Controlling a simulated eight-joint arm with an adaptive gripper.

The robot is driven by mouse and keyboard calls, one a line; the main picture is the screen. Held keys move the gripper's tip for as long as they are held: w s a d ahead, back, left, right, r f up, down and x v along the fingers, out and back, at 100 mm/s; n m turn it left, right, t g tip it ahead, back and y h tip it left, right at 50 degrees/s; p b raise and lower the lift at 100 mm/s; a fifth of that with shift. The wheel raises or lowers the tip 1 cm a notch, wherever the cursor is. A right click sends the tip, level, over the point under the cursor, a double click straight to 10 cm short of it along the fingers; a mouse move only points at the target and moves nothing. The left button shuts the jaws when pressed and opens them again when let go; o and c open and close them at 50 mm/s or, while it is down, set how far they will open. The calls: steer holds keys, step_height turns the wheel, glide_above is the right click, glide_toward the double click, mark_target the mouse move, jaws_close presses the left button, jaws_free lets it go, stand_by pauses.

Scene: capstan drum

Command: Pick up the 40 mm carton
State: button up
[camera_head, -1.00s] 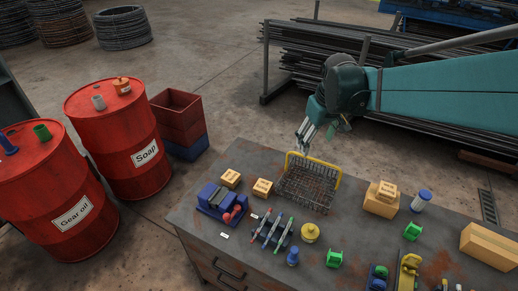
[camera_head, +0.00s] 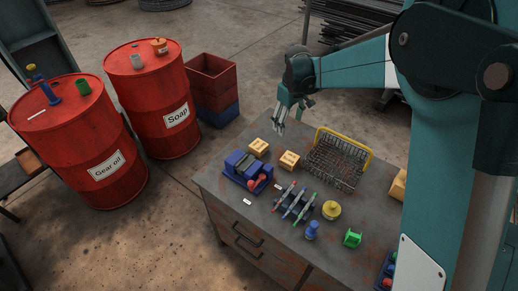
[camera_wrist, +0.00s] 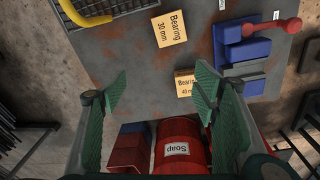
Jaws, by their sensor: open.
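The 40 mm carton (camera_head: 258,147) is a small tan box on the workbench, just behind the blue vise. In the wrist view it (camera_wrist: 184,87) reads "Bearing 40 mm", its right part hidden behind one finger. A like carton (camera_head: 289,160), marked "Bearing 30 mm" in the wrist view (camera_wrist: 169,29), sits to its right, nearer the wire basket. My gripper (camera_head: 277,127) hangs above the bench's back edge, beyond the cartons and apart from them. Its green fingers (camera_wrist: 161,77) are wide apart with nothing held between them.
The yellow-handled wire basket (camera_head: 334,165) stands right of the cartons. The blue vise (camera_head: 247,170) is close in front of the 40 mm carton. A rack of screwdriver-like tools (camera_head: 295,202) lies farther forward. Red drums (camera_head: 163,110) and stacked crates (camera_head: 212,92) stand on the floor left.

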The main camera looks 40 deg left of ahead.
mark_target(259, 145)
steer(key=s+a+f+n, duration=0.1)
steer(key=a+f, duration=0.2)
steer(key=a, duration=0.1)
steer(key=s+a+f, duration=0.2)
steer(key=a+f, duration=0.2)
steer(key=s+a+f+n, duration=0.1)
steer(key=a+f, duration=0.3)
steer(key=shift+s+f+n+g+h, duration=0.15)
steer(key=shift+s+n+g+h, duration=0.15)
steer(key=shift+g, duration=0.1)
steer(key=shift+f, duration=0.1)
steer(key=shift+w+f, duration=0.1)
steer(key=shift+f, duration=1.05)
steer(key=shift+f, duration=0.15)
steer(key=shift+f, duration=2.5)
steer(key=shift+c, duration=0.3)
steer(key=c, duration=1)
